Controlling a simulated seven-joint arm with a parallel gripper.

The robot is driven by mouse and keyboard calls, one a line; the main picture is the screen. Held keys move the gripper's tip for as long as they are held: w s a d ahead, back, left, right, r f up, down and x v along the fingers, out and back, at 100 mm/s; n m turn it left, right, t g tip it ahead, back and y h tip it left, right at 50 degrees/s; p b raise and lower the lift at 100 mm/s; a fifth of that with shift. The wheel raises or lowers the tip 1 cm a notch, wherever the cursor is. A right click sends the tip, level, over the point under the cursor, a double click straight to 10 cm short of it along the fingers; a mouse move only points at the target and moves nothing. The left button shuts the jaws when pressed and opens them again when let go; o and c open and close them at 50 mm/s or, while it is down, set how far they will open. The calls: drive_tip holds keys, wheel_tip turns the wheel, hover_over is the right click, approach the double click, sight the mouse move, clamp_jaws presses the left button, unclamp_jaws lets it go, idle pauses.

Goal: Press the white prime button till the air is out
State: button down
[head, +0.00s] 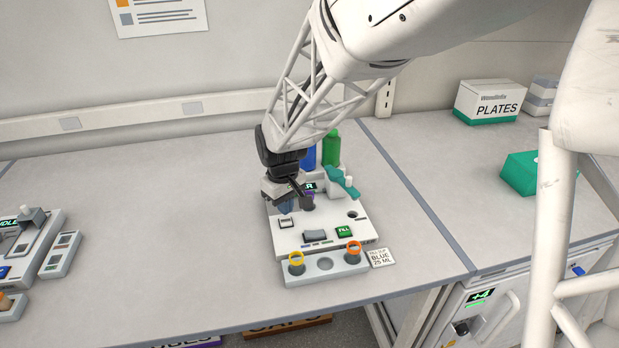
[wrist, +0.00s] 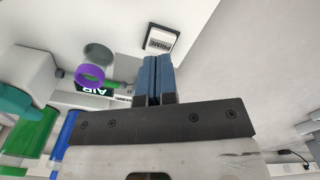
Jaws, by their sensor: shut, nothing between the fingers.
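The dispenser (head: 325,240) stands on the bench under my gripper. Its white button (head: 286,222) has a dark frame and sits on the left of the top panel; it also shows in the wrist view (wrist: 161,39), just beyond my fingertips. My gripper (head: 285,207) has blue fingers, pressed together with nothing between them, in the wrist view too (wrist: 158,62). It hangs close to the button; I cannot tell whether it touches. A small display (wrist: 92,91) reads AIR in green; in the head view my gripper partly hides it.
A green FILL button (head: 344,232) and a grey switch (head: 315,235) lie nearby on the panel. A holder with yellow and orange rings (head: 325,268) stands in front. Blue (head: 308,158) and green bottles (head: 331,148) stand behind.

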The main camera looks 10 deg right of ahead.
drive_tip(key=shift+r, duration=1.75)
drive_tip(key=shift+s+d+r, duration=0.3)
drive_tip(key=shift+s+r, duration=0.15)
drive_tip(key=s+d+r+m+t, duration=0.1)
drive_tip(key=s+d+r+m, duration=0.1)
drive_tip(key=s, duration=0.6)
drive_tip(key=s+d+r+m, duration=0.2)
drive_tip(key=s+d+r, duration=0.2)
drive_tip(key=s, duration=0.5)
drive_tip(key=s+d+r+m+t, duration=0.1)
drive_tip(key=s+d+r+m, duration=0.1)
drive_tip(key=s, duration=0.6)
drive_tip(key=shift+s+d+r+t, duration=0.3)
drive_tip(key=shift+d+r, duration=0.35)
drive_tip(key=shift+r, duration=0.2)
drive_tip(key=shift+w, duration=0.15)
